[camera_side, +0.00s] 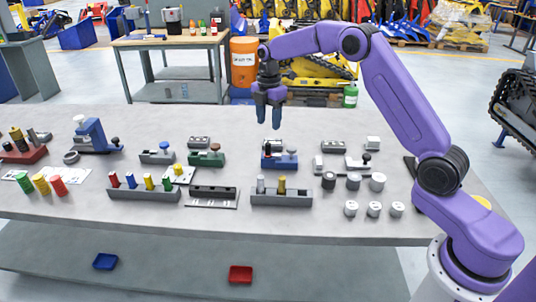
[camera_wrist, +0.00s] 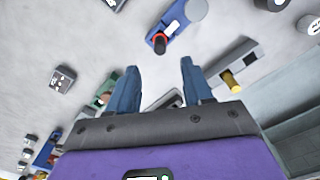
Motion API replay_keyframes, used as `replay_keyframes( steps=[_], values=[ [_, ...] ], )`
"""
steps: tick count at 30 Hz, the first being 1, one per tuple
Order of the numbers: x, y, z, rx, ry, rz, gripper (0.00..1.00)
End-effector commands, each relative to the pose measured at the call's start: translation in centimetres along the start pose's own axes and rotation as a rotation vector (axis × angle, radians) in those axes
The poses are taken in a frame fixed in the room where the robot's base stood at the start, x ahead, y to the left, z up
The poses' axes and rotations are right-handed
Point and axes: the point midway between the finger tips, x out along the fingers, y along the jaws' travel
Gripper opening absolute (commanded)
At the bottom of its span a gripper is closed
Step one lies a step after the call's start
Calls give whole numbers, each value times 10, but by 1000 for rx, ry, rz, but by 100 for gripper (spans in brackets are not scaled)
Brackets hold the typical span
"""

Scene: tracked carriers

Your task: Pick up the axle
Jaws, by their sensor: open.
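My gripper (camera_side: 269,116) hangs open and empty above the bench, over the far side of a blue fixture (camera_side: 280,161). The wrist view shows its two blue fingers (camera_wrist: 159,78) apart with bare grey bench between and beyond them. The blue fixture also shows in the wrist view (camera_wrist: 181,24), ahead of the fingertips, with a dark red-ended cylinder (camera_wrist: 159,42) at its near end. I cannot tell for sure which part is the axle. Candidates include short pegs in grey holders, such as a yellow peg (camera_side: 282,184) in a grey block (camera_side: 294,199).
A green fixture (camera_side: 206,159) stands left of the blue one. A grey holder (camera_side: 143,195) with coloured pegs stands at front left. Several short grey cylinders (camera_side: 353,181) stand at right. Blue (camera_side: 105,261) and red (camera_side: 240,274) bins lie on the lower shelf.

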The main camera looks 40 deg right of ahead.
Motion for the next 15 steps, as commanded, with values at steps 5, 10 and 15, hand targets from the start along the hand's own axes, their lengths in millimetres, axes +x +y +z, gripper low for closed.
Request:
replay_keyframes(
  steps=[5, 10, 15],
  values=[
    [31, 0, 0, 1, 0, -2, 50],
    [44, 0, 0, 1, 0, -1, 50],
    [56, 0, -1, 1, 0, -1, 50]
  ],
)
